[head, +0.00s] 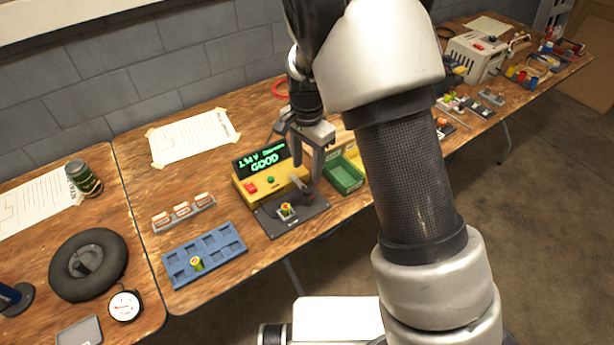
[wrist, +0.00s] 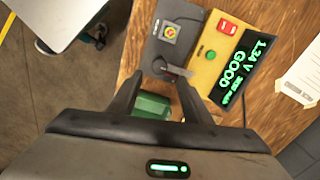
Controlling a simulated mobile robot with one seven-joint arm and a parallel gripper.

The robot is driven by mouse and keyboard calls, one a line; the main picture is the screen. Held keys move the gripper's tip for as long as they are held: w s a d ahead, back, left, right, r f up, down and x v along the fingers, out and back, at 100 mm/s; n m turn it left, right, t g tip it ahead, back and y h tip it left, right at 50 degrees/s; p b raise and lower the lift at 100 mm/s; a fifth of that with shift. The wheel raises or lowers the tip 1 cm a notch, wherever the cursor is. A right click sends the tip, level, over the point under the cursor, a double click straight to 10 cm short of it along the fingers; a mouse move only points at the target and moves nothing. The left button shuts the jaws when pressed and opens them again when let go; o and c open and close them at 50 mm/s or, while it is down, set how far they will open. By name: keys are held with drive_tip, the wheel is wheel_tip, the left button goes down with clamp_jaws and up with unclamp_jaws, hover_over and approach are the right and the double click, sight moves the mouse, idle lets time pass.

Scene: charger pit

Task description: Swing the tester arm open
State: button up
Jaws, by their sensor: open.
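The yellow tester (head: 270,182) stands on the bench, its screen lit green with "GOOD"; the wrist view also shows its yellow case (wrist: 212,62). Its dark plate (head: 278,229) holds a small cell (head: 286,210), seen uncovered in the wrist view (wrist: 170,32). The short dark tester arm (head: 304,193) is at the plate's end away from the cell; it also shows in the wrist view (wrist: 176,70). My gripper (head: 308,170) is open above that end. In the wrist view the arm appears between or just beyond my fingertips (wrist: 160,82); contact cannot be told.
A green bin (head: 345,176) stands close to the right of the tester. A blue tray (head: 222,252) with one cell and a rack of white-and-orange items (head: 183,213) lie left. Taped paper (head: 195,137) lies behind.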

wheel_tip(320, 180, up, 10)
drive_tip(key=shift+p, duration=0.45)
drive_tip(key=s+d+r+n+t+p, duration=0.1)
drive_tip(key=s+d+r+n+p, duration=0.15)
drive_tip(key=s+r, duration=0.35)
drive_tip(key=s+d+r+n+t+y+p, duration=0.1)
drive_tip(key=s+d+r+p, duration=0.2)
drive_tip(key=r, duration=0.5)
drive_tip(key=s+d+r+n+t+p, duration=0.1)
drive_tip(key=s+d+r+n+t, duration=0.1)
drive_tip(key=s+d+r, duration=0.4)
drive_tip(key=s+d+r+n+t+h+p, duration=0.1)
drive_tip(key=s+d+r+n, duration=0.1)
drive_tip(key=s, duration=0.5)
wheel_tip(320, 180, up, 2)
drive_tip(key=shift+s+d+n+t+p, duration=0.2)
drive_tip(key=shift+s+n+t+p, duration=0.15)
drive_tip(key=shift+n, duration=0.5)
